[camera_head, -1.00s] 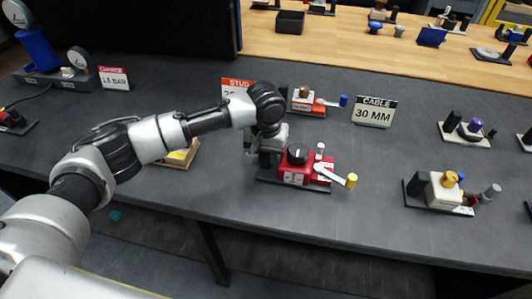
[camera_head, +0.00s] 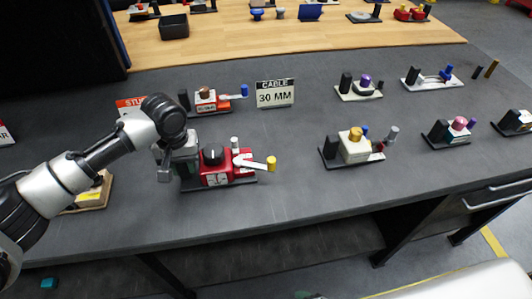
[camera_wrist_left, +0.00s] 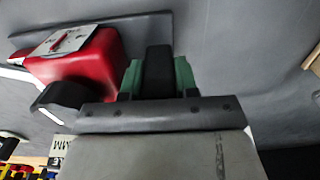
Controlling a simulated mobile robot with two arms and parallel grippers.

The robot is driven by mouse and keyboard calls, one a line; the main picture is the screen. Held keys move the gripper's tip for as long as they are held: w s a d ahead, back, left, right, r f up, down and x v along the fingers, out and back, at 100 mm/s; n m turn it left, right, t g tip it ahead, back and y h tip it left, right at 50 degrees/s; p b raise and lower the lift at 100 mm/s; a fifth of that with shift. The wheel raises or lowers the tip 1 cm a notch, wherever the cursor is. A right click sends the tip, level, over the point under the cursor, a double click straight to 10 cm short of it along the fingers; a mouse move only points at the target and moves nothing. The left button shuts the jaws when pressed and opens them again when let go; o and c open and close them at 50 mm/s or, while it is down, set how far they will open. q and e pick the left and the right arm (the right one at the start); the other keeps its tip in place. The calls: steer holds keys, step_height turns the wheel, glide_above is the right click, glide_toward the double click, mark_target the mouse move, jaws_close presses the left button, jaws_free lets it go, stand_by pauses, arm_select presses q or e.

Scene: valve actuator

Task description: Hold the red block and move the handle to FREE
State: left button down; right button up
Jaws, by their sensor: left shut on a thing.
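The red block (camera_head: 215,176) sits on a dark base plate (camera_head: 245,181) on the grey bench, with a black round knob (camera_head: 212,155) on top. A small grey post stands beside the handle. My left gripper (camera_head: 184,172) is at the left end of this fixture. In the left wrist view its green fingers (camera_wrist_left: 158,76) are shut on a black post (camera_wrist_left: 158,70) beside the red block (camera_wrist_left: 85,65). The FREE marking cannot be read. My right gripper is out of view.
A white block fixture (camera_head: 354,148) with a yellow knob stands to the right. A red and white fixture (camera_head: 212,102) and the CABLE 30 MM sign (camera_head: 275,94) stand behind. The bench between the yellow knob and the white fixture is clear.

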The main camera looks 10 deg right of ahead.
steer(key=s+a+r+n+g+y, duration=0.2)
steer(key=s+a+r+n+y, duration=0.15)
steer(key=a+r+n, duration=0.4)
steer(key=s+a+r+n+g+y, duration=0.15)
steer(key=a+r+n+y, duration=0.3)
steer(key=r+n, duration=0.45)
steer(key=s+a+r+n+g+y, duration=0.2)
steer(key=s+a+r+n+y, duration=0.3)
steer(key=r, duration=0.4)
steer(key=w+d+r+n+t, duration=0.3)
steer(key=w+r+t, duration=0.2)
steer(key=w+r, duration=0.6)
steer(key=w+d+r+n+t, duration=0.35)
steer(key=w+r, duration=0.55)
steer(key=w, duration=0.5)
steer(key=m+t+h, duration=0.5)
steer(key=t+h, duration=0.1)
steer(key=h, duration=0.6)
glide_toward(274, 163)
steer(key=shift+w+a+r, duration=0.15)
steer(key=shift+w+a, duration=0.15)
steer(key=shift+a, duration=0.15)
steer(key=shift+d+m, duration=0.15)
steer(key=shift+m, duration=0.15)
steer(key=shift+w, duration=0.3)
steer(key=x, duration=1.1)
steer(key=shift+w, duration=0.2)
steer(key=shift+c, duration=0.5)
